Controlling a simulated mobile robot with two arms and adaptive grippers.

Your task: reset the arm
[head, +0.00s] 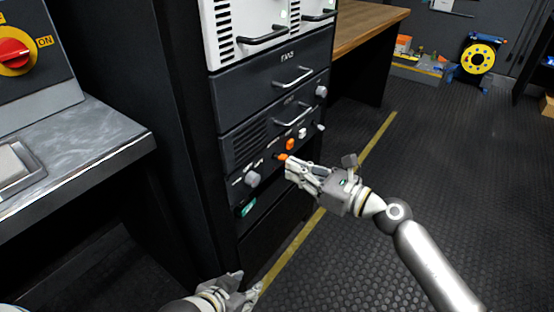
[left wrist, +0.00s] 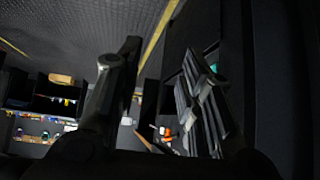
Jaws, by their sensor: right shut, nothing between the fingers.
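My right arm reaches in from the lower right in the head view. Its gripper (head: 291,170) is shut and empty, its tips close to the lower control panel of the equipment rack. An orange part (head: 282,157) of the panel shows right at the tips; I cannot tell whether they touch it. My left gripper (head: 250,286) is low at the bottom edge, in front of the rack's base. Its two fingers stand apart with nothing between them, and the left wrist view shows them spread (left wrist: 160,75).
The dark rack (head: 270,105) has drawers with handles, knobs and small switches. A metal-topped desk (head: 70,150) with a red rotary switch (head: 14,53) is at left. A wooden counter (head: 365,25) and yellow cable reel (head: 478,59) are behind. Floor (head: 350,255) at right is clear.

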